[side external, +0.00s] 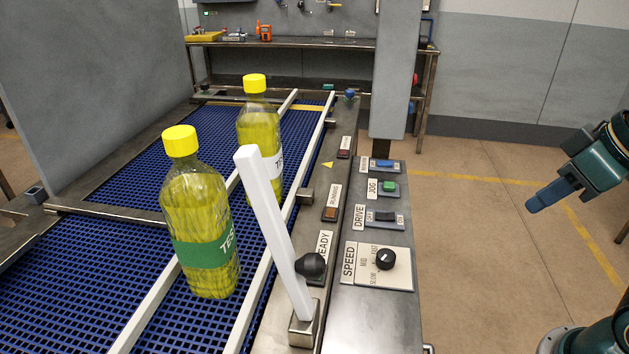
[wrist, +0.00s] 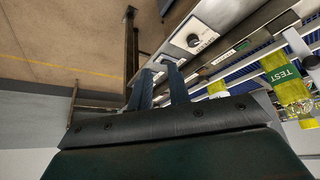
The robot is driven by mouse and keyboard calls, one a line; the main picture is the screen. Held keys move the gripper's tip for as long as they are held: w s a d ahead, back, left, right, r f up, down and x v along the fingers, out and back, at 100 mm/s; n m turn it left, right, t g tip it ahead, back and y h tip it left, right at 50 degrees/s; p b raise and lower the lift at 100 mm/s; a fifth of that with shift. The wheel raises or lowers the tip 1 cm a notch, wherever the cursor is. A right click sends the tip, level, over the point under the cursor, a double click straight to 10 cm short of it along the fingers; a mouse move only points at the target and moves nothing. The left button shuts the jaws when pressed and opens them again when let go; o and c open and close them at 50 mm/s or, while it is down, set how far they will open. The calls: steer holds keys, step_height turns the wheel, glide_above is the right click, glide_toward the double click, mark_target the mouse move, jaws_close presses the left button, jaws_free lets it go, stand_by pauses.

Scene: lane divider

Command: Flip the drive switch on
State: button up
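The drive switch (side external: 381,216) is a black rocker on a grey plate labelled DRIVE, on the control panel between JOG and SPEED. Its on or off position is too small to read. My gripper (side external: 536,204) is to the right of the panel in the side view, apart from it and above the floor. In the wrist view my gripper (wrist: 158,70) shows two blue fingers with a gap between them and nothing held. The fingers partly cover the panel there, and the drive switch cannot be made out clearly.
The SPEED knob (side external: 386,259) and green JOG button (side external: 389,186) flank the switch. A white divider lever (side external: 264,210) with a black knob stands left of the panel. Two yellow-capped bottles (side external: 200,230) (side external: 257,125) stand on the blue conveyor. A grey post (side external: 399,70) rises behind the panel.

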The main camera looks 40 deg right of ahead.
steer(key=shift+w, duration=0.1)
jaws_close()
steer(key=n+g+h, duration=0.1)
steer(key=n+g, duration=0.5)
steer(key=n, duration=2)
glide_above(393, 215)
steer(key=a, duration=0.2)
step_height(393, 215, down, 5)
steer(key=shift+w+d+f+n+g, duration=0.15)
steer(key=shift+w+f+n, duration=0.1)
steer(key=shift+w, duration=0.15)
steer(key=shift+w+d+f+n+g, duration=0.1)
steer(key=shift+w+n+g, duration=0.05)
steer(key=shift+w+n, duration=0.15)
steer(key=shift+f, duration=0.1)
steer(key=f, duration=0.9)
steer(key=s+d+f, duration=0.1)
steer(key=f, duration=0.3)
steer(key=shift+s+f, duration=0.1)
steer(key=shift+f, duration=0.25)
steer(key=shift+d, duration=0.1)
